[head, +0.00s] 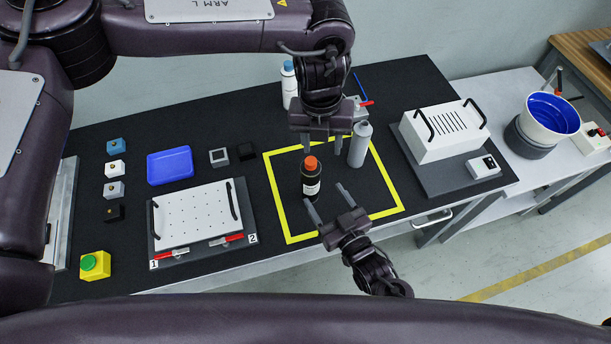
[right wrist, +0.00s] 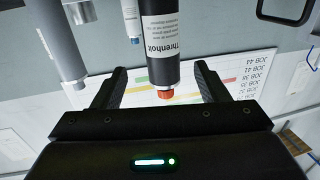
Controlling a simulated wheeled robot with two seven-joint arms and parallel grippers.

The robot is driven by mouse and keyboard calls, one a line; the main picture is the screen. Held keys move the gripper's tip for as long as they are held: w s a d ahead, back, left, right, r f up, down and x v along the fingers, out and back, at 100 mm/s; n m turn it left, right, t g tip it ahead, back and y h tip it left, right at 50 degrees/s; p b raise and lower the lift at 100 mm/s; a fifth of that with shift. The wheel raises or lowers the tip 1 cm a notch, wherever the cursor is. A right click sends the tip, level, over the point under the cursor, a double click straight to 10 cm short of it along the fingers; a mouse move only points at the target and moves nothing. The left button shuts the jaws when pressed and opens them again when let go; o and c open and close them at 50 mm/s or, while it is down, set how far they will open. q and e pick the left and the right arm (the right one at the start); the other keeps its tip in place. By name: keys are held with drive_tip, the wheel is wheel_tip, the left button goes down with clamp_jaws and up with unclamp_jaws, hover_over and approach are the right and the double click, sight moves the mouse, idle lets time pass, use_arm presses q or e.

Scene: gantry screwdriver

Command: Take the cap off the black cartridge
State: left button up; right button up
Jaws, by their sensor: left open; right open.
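The black cartridge (head: 311,187) stands upright inside the yellow-marked square, with a white label and an orange cap (head: 311,163) on top. In the right wrist view the cartridge (right wrist: 162,50) appears upside down, with its cap (right wrist: 165,94) on. My left gripper (head: 322,146) is open, pointing down above and slightly behind the cap, empty. My right gripper (head: 328,203) is open, low on the near side of the cartridge, with its fingers pointing towards it. In the right wrist view the cartridge shows between the fingers of this gripper (right wrist: 158,88); I cannot tell whether they touch it.
A grey bottle (head: 360,145) stands right of the cartridge, in the square. A white bottle with a blue cap (head: 289,85) is behind. A white perforated plate (head: 195,212) and blue tray (head: 170,165) lie left. A white handled box (head: 443,130) stands right.

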sight(315, 183)
use_arm(q)
drive_tip(key=shift+w+a+r+y, duration=0.2)
drive_tip(key=shift+w+a+r, duration=0.1)
drive_tip(key=shift+a, duration=0.3)
drive_tip(key=shift+w+a+r+y, duration=0.2)
drive_tip(key=shift+w+a+r, duration=0.1)
drive_tip(key=shift+a, duration=0.3)
use_arm(e)
drive_tip(key=shift+a+r, duration=0.25)
use_arm(q)
drive_tip(key=shift+s+d, duration=0.1)
drive_tip(key=shift+d, duration=0.05)
use_arm(e)
drive_tip(key=x, duration=0.7)
drive_tip(key=shift+w+a+r, duration=0.1)
drive_tip(key=shift+w, duration=0.15)
